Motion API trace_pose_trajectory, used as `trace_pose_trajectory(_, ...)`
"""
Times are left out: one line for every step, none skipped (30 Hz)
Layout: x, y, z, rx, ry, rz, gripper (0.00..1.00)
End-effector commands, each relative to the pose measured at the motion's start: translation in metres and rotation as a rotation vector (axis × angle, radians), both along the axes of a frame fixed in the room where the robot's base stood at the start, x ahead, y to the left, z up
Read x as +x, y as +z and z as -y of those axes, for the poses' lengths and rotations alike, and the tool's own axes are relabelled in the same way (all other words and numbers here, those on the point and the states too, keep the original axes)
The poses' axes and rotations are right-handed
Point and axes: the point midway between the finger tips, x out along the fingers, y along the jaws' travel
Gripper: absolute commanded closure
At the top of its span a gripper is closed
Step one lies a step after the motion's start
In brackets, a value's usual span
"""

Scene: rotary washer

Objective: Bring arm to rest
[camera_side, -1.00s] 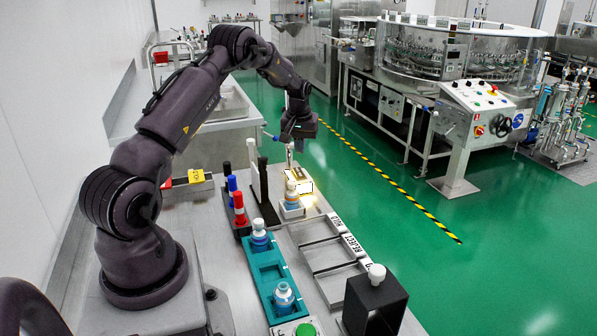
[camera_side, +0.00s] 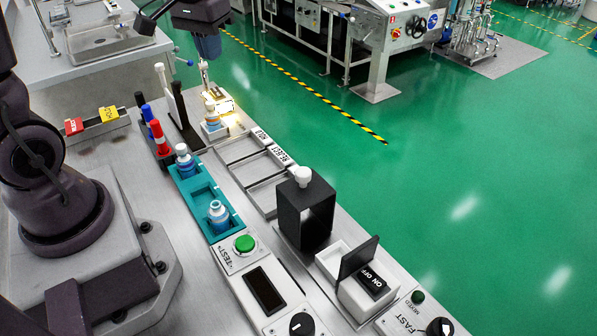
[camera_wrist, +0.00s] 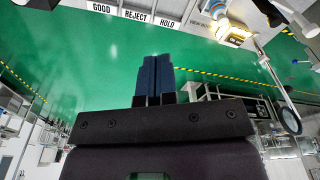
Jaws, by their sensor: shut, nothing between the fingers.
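My gripper (camera_side: 207,50) hangs high at the top of the side view, pointing down, with its dark blue fingers together. In the wrist view the two blue fingers (camera_wrist: 155,78) lie side by side with nothing between them. The gripper is apart from everything on the bench, above and behind the lit stand (camera_side: 222,105). Most of my arm is cut off by the top and left edges of the side view.
A teal rack (camera_side: 231,216) holds two blue-and-white bottles. A white-capped bottle (camera_side: 212,119) stands by the light. Green floor is open to the right.

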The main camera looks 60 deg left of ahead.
Motion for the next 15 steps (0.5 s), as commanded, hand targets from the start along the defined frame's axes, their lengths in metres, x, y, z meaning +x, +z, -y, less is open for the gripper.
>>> trace_pose_trajectory(-0.013, 0.012, 0.021, 0.011, -0.055, 0.028, 1.00)
trace_pose_trajectory(-0.021, 0.017, 0.032, 0.016, -0.084, 0.042, 1.00)
trace_pose_trajectory(-0.031, 0.022, 0.045, 0.024, -0.122, 0.060, 1.00)
trace_pose_trajectory(-0.038, 0.026, 0.055, 0.029, -0.151, 0.076, 1.00)
trace_pose_trajectory(-0.046, 0.029, 0.064, 0.035, -0.179, 0.091, 1.00)
trace_pose_trajectory(-0.057, 0.033, 0.076, 0.042, -0.215, 0.114, 1.00)
trace_pose_trajectory(-0.064, 0.036, 0.083, 0.048, -0.242, 0.132, 1.00)
trace_pose_trajectory(-0.071, 0.038, 0.091, 0.053, -0.266, 0.150, 1.00)
trace_pose_trajectory(-0.080, 0.040, 0.099, 0.060, -0.298, 0.175, 1.00)
trace_pose_trajectory(-0.086, 0.042, 0.105, 0.065, -0.318, 0.195, 1.00)
trace_pose_trajectory(-0.091, 0.044, 0.110, 0.069, -0.338, 0.214, 1.00)
trace_pose_trajectory(-0.097, 0.047, 0.115, 0.074, -0.362, 0.240, 1.00)
trace_pose_trajectory(-0.100, 0.049, 0.119, 0.078, -0.377, 0.260, 1.00)
trace_pose_trajectory(-0.102, 0.052, 0.122, 0.082, -0.391, 0.278, 1.00)
trace_pose_trajectory(-0.105, 0.056, 0.126, 0.085, -0.409, 0.304, 1.00)
